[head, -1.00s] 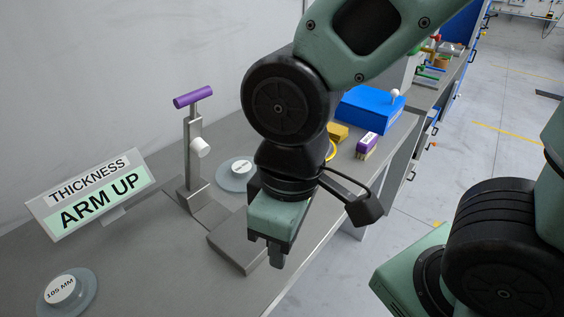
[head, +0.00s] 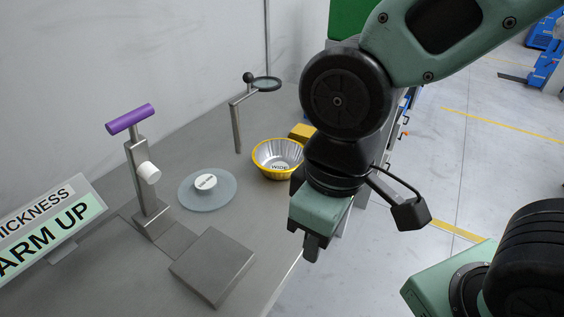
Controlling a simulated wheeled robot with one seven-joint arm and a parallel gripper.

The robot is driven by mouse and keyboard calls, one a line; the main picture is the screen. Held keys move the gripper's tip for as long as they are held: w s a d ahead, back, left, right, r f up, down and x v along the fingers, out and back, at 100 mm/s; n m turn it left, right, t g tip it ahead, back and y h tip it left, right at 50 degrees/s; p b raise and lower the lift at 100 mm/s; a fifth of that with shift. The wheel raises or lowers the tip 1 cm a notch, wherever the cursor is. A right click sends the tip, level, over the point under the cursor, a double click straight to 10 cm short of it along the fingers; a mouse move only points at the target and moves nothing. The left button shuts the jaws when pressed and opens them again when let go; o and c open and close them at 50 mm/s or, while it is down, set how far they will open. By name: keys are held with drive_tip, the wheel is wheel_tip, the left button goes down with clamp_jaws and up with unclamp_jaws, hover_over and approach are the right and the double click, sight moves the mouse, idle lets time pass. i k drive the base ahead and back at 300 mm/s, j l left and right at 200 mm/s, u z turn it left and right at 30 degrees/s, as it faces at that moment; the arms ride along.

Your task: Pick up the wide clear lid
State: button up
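A wide, flat clear lid (head: 222,194) lies on the grey bench, left of centre. It has a white knob (head: 205,182) whose label is too small to read. A round bowl (head: 263,163) with a yellow rim, marked WIDE, stands on the bench behind and to the right of the lid. My gripper (head: 311,248) points down, to the right of the lid and apart from it, near the bench's front edge. Nothing shows held in it. The finger gap is too small and turned away to tell.
A press stand with a purple handle (head: 131,119) and a flat metal base plate (head: 213,265) stands left of my gripper. A magnifier on a post (head: 237,128) rises behind the lid. A thickness sign (head: 45,225) is at the left. A yellow block (head: 301,131) sits behind the bowl.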

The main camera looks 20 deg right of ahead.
sight(209, 189)
drive_tip(key=i+u, duration=0.1)
drive_tip(key=u, duration=0.3)
drive_tip(key=i+l+u, duration=0.1)
drive_tip(key=u, duration=0.3)
drive_tip(key=i+l+u, duration=0.1)
drive_tip(key=u, duration=0.3)
